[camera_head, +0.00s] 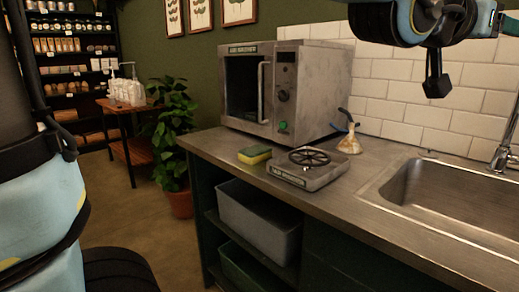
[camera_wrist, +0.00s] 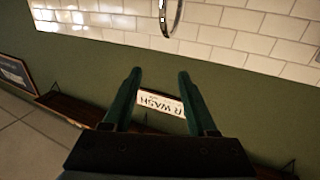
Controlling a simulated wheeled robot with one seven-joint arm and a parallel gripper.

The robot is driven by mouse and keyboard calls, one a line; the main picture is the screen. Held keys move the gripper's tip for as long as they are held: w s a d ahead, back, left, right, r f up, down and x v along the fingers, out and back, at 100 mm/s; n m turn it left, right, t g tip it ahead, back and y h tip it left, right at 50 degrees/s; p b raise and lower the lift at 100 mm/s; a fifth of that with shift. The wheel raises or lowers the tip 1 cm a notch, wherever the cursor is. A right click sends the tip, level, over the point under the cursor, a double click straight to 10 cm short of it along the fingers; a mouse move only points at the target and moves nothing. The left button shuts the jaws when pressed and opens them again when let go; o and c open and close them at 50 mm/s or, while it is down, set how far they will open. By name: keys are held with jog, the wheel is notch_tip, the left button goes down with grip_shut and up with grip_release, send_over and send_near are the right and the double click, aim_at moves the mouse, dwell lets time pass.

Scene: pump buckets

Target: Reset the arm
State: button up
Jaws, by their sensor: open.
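My gripper (camera_wrist: 160,80) shows in the wrist view with its two dark green fingers spread apart. Nothing is held between them. Beyond the fingertips are a green wall and a white sign, rather than any object within grasp. In the head view, part of my arm hangs at the top right, above the sink and in front of the tiled wall.
The counter (camera_head: 376,190) holds a microwave-like machine (camera_head: 300,95), a sponge (camera_head: 254,155), a scale-like device (camera_head: 308,168) and a small flask (camera_head: 349,143). A sink (camera_head: 450,195) with a tap (camera_head: 505,145) is at the right. A potted plant (camera_head: 172,130) stands left.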

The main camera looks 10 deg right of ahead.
jog(key=w+a+f+n+t+y, duration=0.25)
jog(key=w+a+f, duration=0.25)
jog(key=w+f, duration=0.3)
jog(key=w+a+f+n+t+y, duration=0.2)
jog(key=w+a+f+y, duration=0.3)
jog(key=w, duration=0.5)
jog(key=w+a+f+n+y, duration=0.2)
jog(key=w+a+f, duration=0.1)
jog(key=a+f, duration=0.3)
jog(key=w+a+f+n+y, duration=0.2)
jog(key=w+a+f, duration=0.25)
jog(key=a, duration=0.35)
jog(key=s+a+f+n+g+y, duration=0.3)
jog(key=a+f, duration=0.4)
jog(key=a, duration=0.5)
jog(key=s+a+f+n+g+y, duration=0.3)
jog(key=a+f, duration=0.3)
jog(key=a, duration=0.7)
notch_tip(320, 180, down, 12)
jog(key=s+b, duration=0.2)
jog(key=b, duration=0.8)
jog(key=w+p+v, duration=0.3)
jog(key=p+v, duration=1.2)
jog(key=v, duration=0.1)
jog(key=shift+d+r+g+p, duration=0.2)
jog(key=shift+r+g+p, duration=0.15)
jog(key=shift+p, duration=0.05)
